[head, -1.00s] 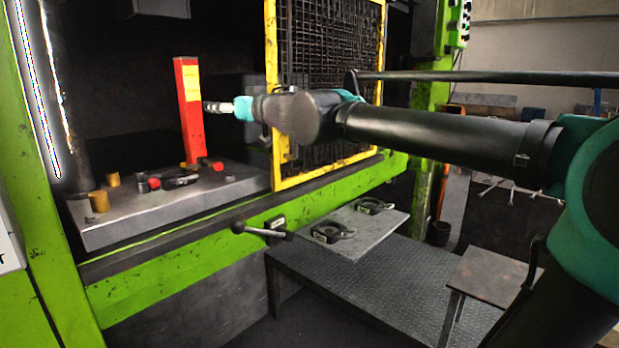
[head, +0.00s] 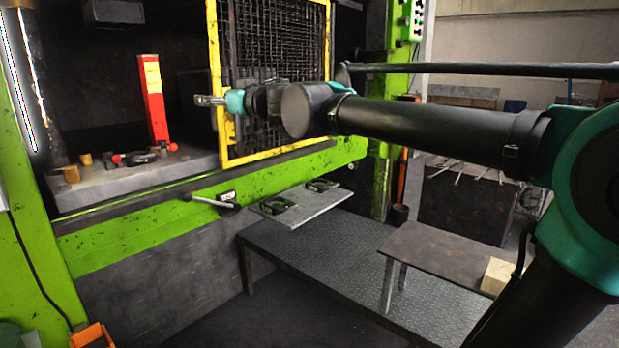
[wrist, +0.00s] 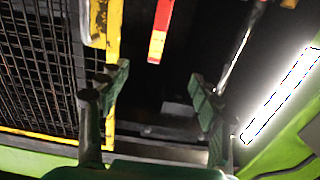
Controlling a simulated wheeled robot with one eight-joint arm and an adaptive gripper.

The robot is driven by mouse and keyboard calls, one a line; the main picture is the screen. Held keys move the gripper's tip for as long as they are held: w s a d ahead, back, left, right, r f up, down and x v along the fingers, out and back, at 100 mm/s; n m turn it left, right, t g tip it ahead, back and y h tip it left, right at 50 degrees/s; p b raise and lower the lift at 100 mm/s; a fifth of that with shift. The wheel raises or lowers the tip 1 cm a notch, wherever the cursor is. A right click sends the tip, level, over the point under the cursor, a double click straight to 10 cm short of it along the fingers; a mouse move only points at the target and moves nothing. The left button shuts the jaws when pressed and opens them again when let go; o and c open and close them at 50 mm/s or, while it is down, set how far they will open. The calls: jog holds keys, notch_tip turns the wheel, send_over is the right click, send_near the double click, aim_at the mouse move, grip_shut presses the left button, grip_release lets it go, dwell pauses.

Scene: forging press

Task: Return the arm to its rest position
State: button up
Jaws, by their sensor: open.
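My gripper (head: 210,101) is at the end of my outstretched arm, in front of the press opening and beside the yellow-framed mesh guard (head: 228,75). In the wrist view my gripper (wrist: 160,95) has its two fingers spread wide apart with nothing between them. The red post with a yellow label (head: 155,110) stands upright on the press bed (head: 110,185), to the left of my gripper. Part of the red post also shows in the wrist view (wrist: 161,25), beyond the fingertips. My arm runs level from the right side of the head view.
A black clamp-like part with red ends (head: 145,156) lies on the bed by the post. A lever (head: 205,200) juts from the green front beam. A small shelf (head: 310,208) holds two black parts. A dark side table (head: 440,260) bears a wooden block (head: 497,275).

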jog(key=w+d+f+m+t+h, duration=0.1)
jog(key=w+d+f+m+h, duration=0.15)
jog(key=d+f+h, duration=0.5)
jog(key=w+d+f+m+t+h, duration=0.15)
jog(key=d+f+m, duration=0.25)
jog(key=d+f, duration=0.8)
jog(key=w+d+f+m+h, duration=0.1)
jog(key=d+f+m+h, duration=0.3)
jog(key=d, duration=1)
jog(key=s+d+f+g+h, duration=0.25)
jog(key=s+d+f, duration=0.3)
jog(key=f, duration=0.35)
jog(key=s+d+f+g+h, duration=0.1)
jog(key=s+d+f+g, duration=0.2)
jog(key=s+d+f, duration=0.5)
jog(key=s+a+f+g+y, duration=0.2)
jog(key=s+a+f+g, duration=0.2)
jog(key=s+f, duration=0.8)
jog(key=shift+s+a+f+y, duration=0.25)
jog(key=shift+f+y, duration=0.1)
jog(key=shift+f, duration=0.5)
jog(key=shift+d+n, duration=0.1)
jog(key=shift+n, duration=0.15)
jog(key=shift+c, duration=0.6)
